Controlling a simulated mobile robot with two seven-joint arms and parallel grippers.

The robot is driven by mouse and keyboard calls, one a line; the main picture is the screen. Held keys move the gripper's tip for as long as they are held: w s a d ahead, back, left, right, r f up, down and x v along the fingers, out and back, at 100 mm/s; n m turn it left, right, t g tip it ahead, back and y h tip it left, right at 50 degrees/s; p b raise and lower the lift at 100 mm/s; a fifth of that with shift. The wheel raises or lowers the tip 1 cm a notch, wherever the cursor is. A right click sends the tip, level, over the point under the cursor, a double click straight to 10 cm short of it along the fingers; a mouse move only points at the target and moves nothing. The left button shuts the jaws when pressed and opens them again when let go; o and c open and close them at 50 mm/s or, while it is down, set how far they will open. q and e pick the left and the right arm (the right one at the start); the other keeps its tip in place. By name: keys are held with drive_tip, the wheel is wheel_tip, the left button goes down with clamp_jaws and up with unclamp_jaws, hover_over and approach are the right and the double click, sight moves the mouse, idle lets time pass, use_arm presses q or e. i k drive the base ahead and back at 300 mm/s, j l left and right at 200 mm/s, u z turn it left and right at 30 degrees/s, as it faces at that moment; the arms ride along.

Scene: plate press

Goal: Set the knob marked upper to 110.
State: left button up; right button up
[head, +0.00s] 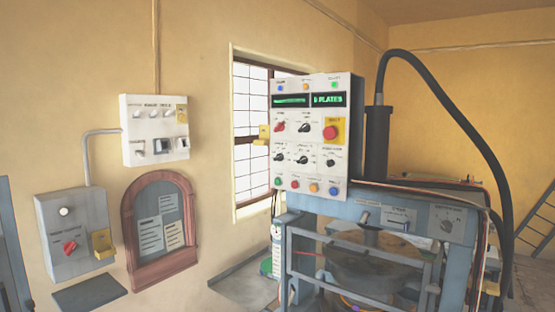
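A white control panel (341,90) stands upright near the middle of the head view, above the press. It carries a red knob (280,126) and a black knob (304,128) in its upper row. Black knobs stand in the row below, at the left (280,157), middle (302,160) and right (330,162). The labels and scales are too small to read, so I cannot tell which knob is marked upper or what it is set to. A green display (328,100) seems to read "0 PLATES". Neither of my grippers is in view.
A red stop button (330,132) on a yellow plate is beside the upper knobs. The blue-grey press (355,210) has a barred guard (400,262) and another dial (446,226). A white switch box (130,143) and a grey box (50,232) hang on the left wall.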

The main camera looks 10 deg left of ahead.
sight(280, 157)
drive_tip(key=i+l+u, duration=0.2)
drive_tip(key=i, duration=0.35)
drive_tip(key=i+l+u, duration=0.2)
drive_tip(key=i+l, duration=0.3)
